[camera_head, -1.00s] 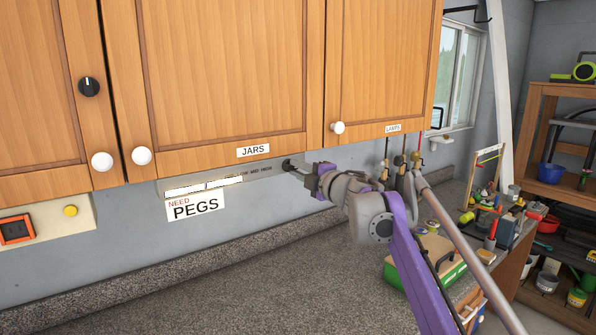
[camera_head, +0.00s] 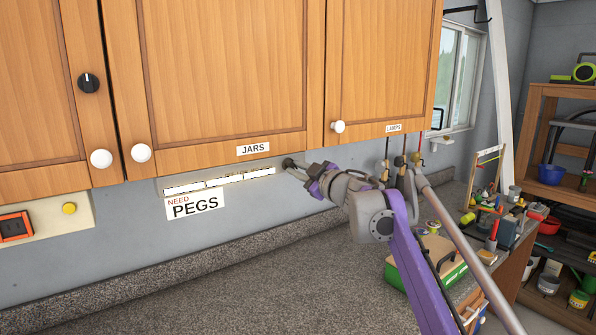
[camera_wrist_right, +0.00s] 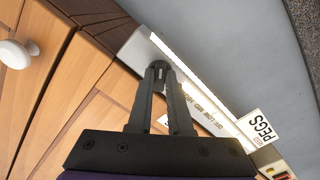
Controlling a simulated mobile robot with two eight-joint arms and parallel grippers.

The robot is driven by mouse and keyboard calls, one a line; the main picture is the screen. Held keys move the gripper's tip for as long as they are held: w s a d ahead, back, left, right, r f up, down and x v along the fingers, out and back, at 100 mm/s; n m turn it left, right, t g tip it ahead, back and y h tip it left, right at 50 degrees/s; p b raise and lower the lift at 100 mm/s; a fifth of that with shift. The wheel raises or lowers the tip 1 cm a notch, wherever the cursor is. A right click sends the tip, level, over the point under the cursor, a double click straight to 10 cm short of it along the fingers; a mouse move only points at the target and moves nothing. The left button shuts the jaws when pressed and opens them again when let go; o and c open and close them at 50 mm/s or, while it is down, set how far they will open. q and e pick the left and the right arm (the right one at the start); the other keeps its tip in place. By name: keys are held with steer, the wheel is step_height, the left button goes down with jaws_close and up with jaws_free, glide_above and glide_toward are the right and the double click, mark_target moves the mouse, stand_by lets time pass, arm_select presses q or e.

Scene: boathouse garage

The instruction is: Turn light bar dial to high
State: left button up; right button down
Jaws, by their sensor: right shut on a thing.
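The light bar (camera_head: 220,181) is mounted under the wooden cabinets, with three white segments glowing in a row. Its dial (camera_head: 288,163) is a small dark knob at the bar's right end. My right gripper (camera_head: 298,167) reaches it from the right and is shut on it. In the right wrist view the fingertips (camera_wrist_right: 161,72) close around the dial (camera_wrist_right: 160,63), and the bar's printed scale reads OFF, LOW, MID, HIGH. The fingers hide most of the dial, so I cannot read its pointer. My left gripper is not in view.
Another black dial (camera_head: 89,83) sits on the left cabinet door. White door knobs (camera_head: 141,152) project near the cabinets' lower edge. A PEGS sign (camera_head: 196,205) hangs below the bar. The counter (camera_head: 250,285) is clear at left and centre; a green box (camera_head: 425,270) stands at right.

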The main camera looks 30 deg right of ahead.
steer(key=shift+m, duration=0.4)
steer(key=c, duration=0.8)
jaws_free()
steer(key=shift+c, duration=0.2)
steer(key=s+b, duration=0.1)
steer(key=s, duration=0.9)
steer(key=shift+s+d+b, duration=0.35)
steer(key=shift+s+d, duration=0.05)
